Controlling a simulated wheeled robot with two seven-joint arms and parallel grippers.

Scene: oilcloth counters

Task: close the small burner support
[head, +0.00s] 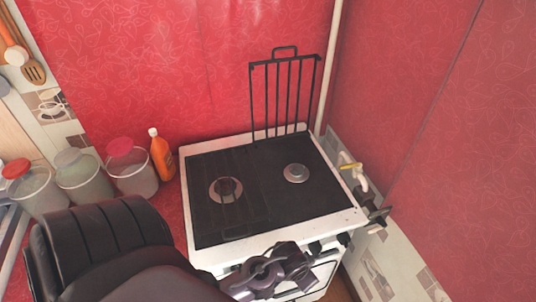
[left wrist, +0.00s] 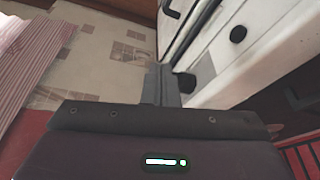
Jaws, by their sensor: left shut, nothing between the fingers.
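The small burner support is a black wire grate (head: 285,95) that stands upright at the back of the white stove (head: 350,217), close to the red wall. The small burner (head: 296,173) lies uncovered on the right of the black cooktop. Another dark grate (head: 215,165) lies flat over the left burner (head: 225,189). My left gripper (left wrist: 164,85) is shut and empty, low in front of the stove and well away from the raised support. In the left wrist view its fingertips appear near a black knob (left wrist: 184,82). My right gripper is not seen.
Lidded jars (head: 132,170) and an orange bottle (head: 161,155) stand left of the stove. A yellow-handled valve (head: 350,166) and a pale vertical pipe (head: 332,65) are at the right. The space above the cooktop is free.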

